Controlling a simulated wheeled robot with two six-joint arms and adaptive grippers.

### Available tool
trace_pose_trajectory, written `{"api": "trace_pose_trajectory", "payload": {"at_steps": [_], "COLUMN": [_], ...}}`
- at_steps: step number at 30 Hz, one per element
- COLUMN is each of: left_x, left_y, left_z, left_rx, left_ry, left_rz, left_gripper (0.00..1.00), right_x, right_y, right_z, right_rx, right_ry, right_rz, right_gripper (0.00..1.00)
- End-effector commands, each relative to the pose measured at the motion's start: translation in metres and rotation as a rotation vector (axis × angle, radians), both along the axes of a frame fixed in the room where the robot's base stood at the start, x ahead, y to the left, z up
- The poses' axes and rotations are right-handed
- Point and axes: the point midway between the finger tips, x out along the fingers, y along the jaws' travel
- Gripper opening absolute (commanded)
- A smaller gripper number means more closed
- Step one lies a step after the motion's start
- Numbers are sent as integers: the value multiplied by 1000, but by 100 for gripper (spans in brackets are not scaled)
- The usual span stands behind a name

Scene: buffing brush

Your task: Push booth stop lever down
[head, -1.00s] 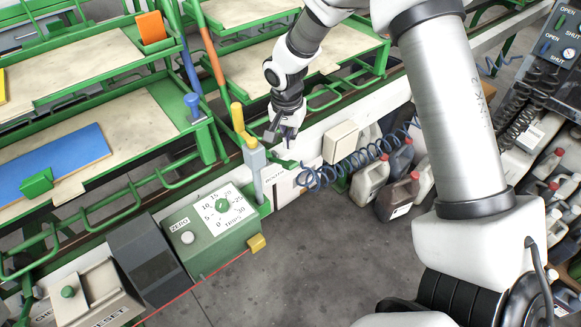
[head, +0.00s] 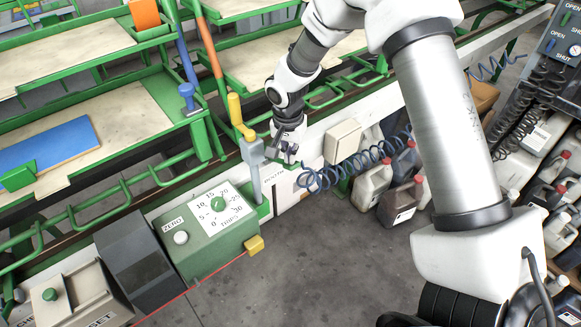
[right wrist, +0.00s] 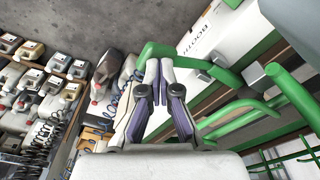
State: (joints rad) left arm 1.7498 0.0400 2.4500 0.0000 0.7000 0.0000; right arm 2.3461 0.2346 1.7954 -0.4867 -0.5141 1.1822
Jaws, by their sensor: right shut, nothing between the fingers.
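The booth stop lever is a green bar (right wrist: 185,52) beside the white panel lettered BOOTH (right wrist: 205,35) in the right wrist view. My right gripper (right wrist: 160,64) is shut and empty, its dark-padded fingertips together right at the green bar. I cannot tell for sure whether they touch it. In the head view my right gripper (head: 289,152) points down just above the BOOTH label on the white rail, and it mostly hides the lever there. My left gripper is not in view.
A grey post with a yellow handle (head: 236,112) stands just left of the gripper. A green dial box (head: 190,245) sits lower left. A blue coiled hose (head: 345,178) and several jugs (head: 400,205) are to the right. Green-framed racks lie behind; the floor in front is clear.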

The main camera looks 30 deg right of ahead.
Motion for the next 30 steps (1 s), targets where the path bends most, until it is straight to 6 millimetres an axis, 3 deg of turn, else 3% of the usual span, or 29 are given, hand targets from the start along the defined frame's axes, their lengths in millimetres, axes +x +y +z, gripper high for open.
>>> {"api": "trace_pose_trajectory", "payload": {"at_steps": [10,19,26,30], "left_x": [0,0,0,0], "left_y": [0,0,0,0], "left_z": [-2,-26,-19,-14], "left_rx": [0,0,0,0], "left_ry": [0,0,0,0], "left_rz": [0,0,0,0], "left_gripper": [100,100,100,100], "right_x": [0,0,-2,-13], "right_y": [0,0,2,17], "right_z": [-3,-39,-32,-24], "right_rx": [0,0,-1,-1], "right_ry": [0,0,-1,1], "right_rz": [0,0,1,3], "right_gripper": [0,0,0,0]}}
